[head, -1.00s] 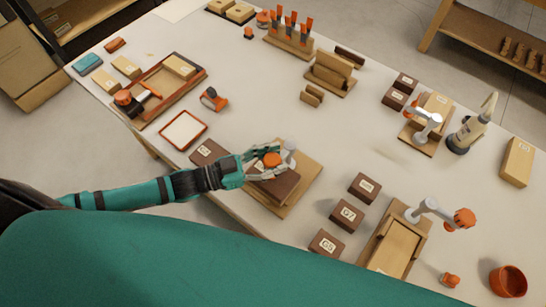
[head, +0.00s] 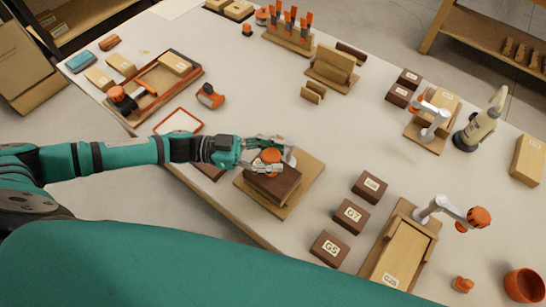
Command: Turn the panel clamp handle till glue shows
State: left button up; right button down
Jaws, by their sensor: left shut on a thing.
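My left gripper (head: 268,155) comes in from the left and is shut on an orange clamp handle (head: 270,157). The fingers partly hide the handle. It sits above a dark brown block (head: 272,187) on a light wooden base board (head: 304,180). A pale grey clamp part (head: 290,157) stands just right of the fingers. I cannot make out any glue at the block's edges. My right gripper is not in view.
Several labelled brown blocks, one being block G7 (head: 350,216), lie right of the board. Two other clamp stations stand at the right, a nearer one (head: 405,245) and a farther one (head: 432,122). The bench middle is clear.

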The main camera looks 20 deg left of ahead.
pick_arm(q)
jog(key=shift+m+g, duration=0.7)
jog(key=shift+g, duration=0.4)
jog(key=o, duration=1.2)
jog(key=shift+a, duration=0.1)
jog(key=shift+o, duration=0.2)
jog(key=a, duration=1.2)
jog(key=shift+s, duration=0.45)
